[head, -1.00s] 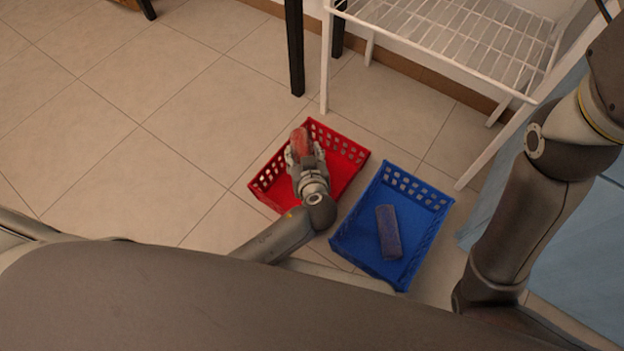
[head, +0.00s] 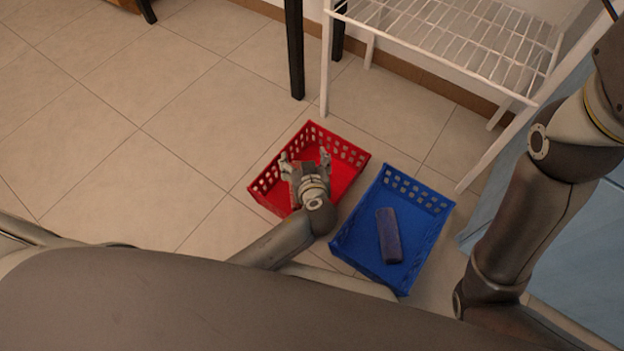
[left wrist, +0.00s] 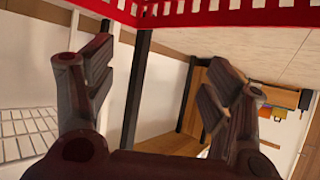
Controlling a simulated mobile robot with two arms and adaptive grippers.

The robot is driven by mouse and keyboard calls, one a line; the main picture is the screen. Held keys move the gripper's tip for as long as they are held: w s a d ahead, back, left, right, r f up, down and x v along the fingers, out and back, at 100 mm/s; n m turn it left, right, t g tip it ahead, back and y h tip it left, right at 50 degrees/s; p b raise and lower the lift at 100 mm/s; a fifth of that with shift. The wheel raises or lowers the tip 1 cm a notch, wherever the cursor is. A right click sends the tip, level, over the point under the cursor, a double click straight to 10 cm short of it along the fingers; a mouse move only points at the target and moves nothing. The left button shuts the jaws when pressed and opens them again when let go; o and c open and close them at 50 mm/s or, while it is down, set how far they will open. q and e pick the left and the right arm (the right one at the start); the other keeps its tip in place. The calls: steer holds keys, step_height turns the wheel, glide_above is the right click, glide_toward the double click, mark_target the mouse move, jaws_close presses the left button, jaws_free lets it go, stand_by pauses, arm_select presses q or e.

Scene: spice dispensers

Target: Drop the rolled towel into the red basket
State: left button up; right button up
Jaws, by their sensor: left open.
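The red basket (head: 347,176) stands on the floor in the head view, and its perforated red wall (left wrist: 220,13) crosses the top of the left wrist view. My left gripper (head: 305,157) is over the red basket with its fingers spread apart. In the left wrist view the open fingers (left wrist: 155,95) have nothing between them. I cannot make out a red rolled towel apart from the red basket; my gripper covers part of the basket's inside. A dark blue roll (head: 389,236) lies in the blue basket (head: 418,204). My right gripper is out of view.
The blue basket stands close to the right of the red one. A white wire rack (head: 450,40) and a black leg (head: 295,50) stand behind the baskets. Tiled floor (head: 130,120) to the left is clear.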

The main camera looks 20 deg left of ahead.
arm_select(q)
steer(key=v, duration=1.1)
steer(key=shift+s, duration=0.35)
steer(key=shift+d+r, duration=0.1)
steer(key=shift+r, duration=0.05)
